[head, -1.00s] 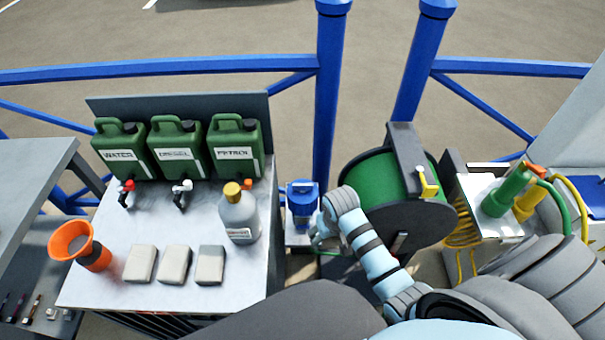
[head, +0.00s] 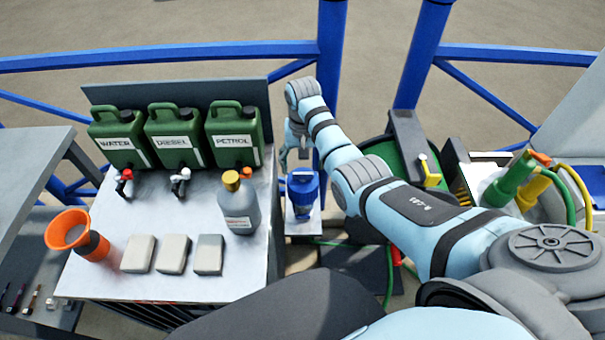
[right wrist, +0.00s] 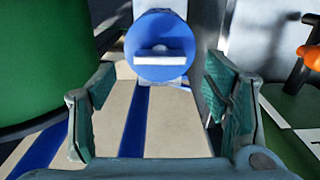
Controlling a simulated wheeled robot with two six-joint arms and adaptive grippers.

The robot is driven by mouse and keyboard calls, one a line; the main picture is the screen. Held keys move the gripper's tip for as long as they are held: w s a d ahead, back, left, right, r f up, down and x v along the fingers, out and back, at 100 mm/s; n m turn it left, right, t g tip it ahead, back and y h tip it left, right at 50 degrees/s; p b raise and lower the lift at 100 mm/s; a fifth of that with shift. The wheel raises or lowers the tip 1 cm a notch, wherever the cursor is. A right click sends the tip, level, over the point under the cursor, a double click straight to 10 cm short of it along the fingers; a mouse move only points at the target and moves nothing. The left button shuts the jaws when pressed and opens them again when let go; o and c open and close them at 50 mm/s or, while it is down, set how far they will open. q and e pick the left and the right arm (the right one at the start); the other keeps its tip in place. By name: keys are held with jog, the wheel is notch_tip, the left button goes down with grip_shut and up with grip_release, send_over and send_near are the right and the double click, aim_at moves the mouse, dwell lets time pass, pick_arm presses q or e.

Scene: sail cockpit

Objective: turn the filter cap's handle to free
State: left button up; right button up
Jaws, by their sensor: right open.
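The blue filter (head: 303,193) stands on a grey plate just right of the bench with the green cans. In the right wrist view its round blue cap (right wrist: 160,27) faces me, with a white bar handle (right wrist: 160,57) lying crosswise. My right gripper (head: 291,157) is above and beyond the filter in the head view. In the right wrist view my right gripper (right wrist: 160,92) is open and empty, its teal pads wide apart. The cap sits ahead, centred between the fingers and clear of them. My left gripper is not in view.
The bench (head: 190,220) carries water, diesel and petrol cans (head: 234,138), a grey bottle (head: 238,205) and several blocks. A green hose reel (head: 378,150) is close on the filter's right, partly behind my arm. Blue rails (head: 160,61) run behind.

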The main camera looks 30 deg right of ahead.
aim_at(303, 173)
notch_tip(303, 173, down, 4)
jog(key=shift+r+b, duration=0.1)
jog(key=shift+b, duration=0.35)
jog(key=shift+c, duration=0.6)
jog(key=c, duration=1)
jog(key=shift+c, duration=0.2)
